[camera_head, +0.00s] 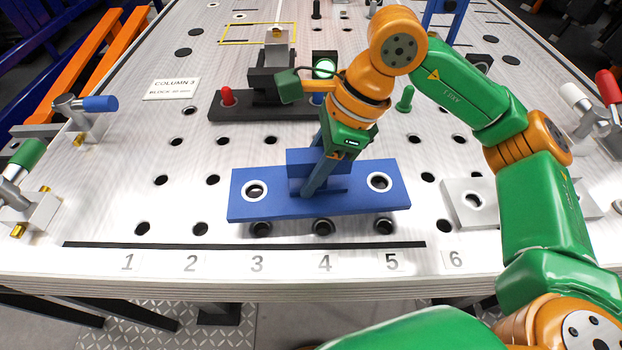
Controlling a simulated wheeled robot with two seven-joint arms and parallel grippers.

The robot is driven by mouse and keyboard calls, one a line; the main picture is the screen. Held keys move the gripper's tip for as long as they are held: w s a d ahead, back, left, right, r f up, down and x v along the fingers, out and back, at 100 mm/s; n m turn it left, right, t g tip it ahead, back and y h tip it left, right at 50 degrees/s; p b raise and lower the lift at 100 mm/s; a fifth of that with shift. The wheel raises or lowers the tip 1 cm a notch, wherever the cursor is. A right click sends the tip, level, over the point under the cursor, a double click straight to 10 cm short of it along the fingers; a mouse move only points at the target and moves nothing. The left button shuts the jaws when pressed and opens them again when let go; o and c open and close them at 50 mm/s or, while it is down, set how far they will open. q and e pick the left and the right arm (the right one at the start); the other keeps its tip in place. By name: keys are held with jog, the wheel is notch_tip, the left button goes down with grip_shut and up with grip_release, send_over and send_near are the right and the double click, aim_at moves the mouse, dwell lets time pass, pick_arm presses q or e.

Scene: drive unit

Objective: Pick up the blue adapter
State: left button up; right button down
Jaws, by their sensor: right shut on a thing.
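The blue adapter (347,202) is a flat blue plate with a raised block in its middle and a metal-ringed hole near each end. It sits over the perforated table near the front edge, above the numbers 3 to 5. I cannot tell whether it touches the table. My right gripper (313,184) comes down from above, its fingers shut on the adapter's raised middle part. The gripper hides some of that block. My left gripper is out of view.
A dark fixture (272,95) with a red knob stands behind the adapter. A grey metal block (468,203) lies to the right. Clamps with blue (99,103) and green (27,153) handles line the left edge. The table between the left clamps and the adapter is clear.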

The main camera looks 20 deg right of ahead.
jog(key=s+r, duration=0.1)
jog(key=r, duration=0.1)
jog(key=s+d+r+b, duration=0.1)
jog(key=s+r, duration=0.1)
jog(key=s+d+r, duration=0.1)
jog(key=r, duration=0.1)
jog(key=shift+s+r+b, duration=0.1)
jog(key=shift+s+b, duration=0.25)
jog(key=s+d+r+b, duration=0.1)
jog(key=s+d+r, duration=0.2)
jog(key=s, duration=0.5)
jog(key=shift+d+r, duration=0.35)
jog(key=shift+r, duration=0.1)
